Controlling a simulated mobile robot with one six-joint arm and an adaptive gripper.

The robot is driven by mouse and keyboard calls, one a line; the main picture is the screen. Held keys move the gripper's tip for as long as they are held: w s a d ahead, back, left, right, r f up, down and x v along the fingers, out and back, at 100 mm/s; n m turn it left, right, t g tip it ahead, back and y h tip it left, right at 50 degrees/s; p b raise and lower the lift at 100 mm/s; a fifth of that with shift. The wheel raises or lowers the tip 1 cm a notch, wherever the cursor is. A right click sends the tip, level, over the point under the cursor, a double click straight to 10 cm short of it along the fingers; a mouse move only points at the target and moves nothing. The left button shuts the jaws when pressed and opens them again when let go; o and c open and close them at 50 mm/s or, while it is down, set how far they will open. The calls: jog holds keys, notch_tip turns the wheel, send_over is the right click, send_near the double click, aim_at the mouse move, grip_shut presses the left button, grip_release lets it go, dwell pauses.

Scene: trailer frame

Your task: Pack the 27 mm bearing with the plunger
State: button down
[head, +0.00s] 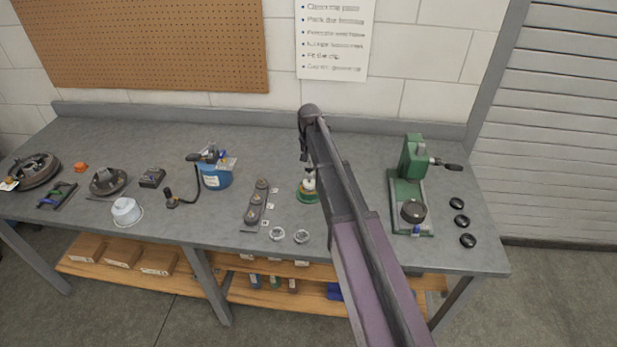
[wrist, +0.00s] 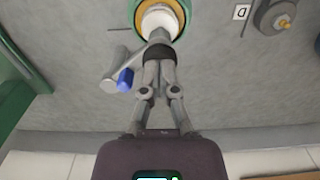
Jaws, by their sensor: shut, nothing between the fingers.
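A bearing packer with a green dish, a yellow ring and a white plunger (head: 309,184) stands on the bench, partly hidden by my arm. In the wrist view the white plunger (wrist: 163,20) is at the top edge, inside the yellow ring and green dish (wrist: 137,12). My gripper (wrist: 160,38) is shut and empty, its fingertips at the plunger's near edge; I cannot tell whether they touch it. In the head view my gripper (head: 306,170) points down over the packer. No 27 mm bearing can be made out; the plunger hides the dish's middle.
A grey plate with several round parts (head: 257,205) and two small rings (head: 277,234) (head: 301,236) lie left of the packer. A green press (head: 410,190) stands right. A grey cylinder with a blue part (wrist: 124,79) lies close beside my fingers.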

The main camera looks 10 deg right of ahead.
jog(key=shift+f, duration=0.25)
jog(key=shift+f+b, duration=0.3)
jog(key=shift+b, duration=0.15)
dwell(0.4)
jog(key=shift+r+p, duration=3.75)
jog(key=shift+p, duration=0.05)
jog(key=s+f+n+b, duration=0.2)
jog(key=s+n+b, duration=0.1)
jog(key=s, duration=2.6)
jog(key=shift+f+n, duration=0.3)
jog(key=shift+f, duration=0.1)
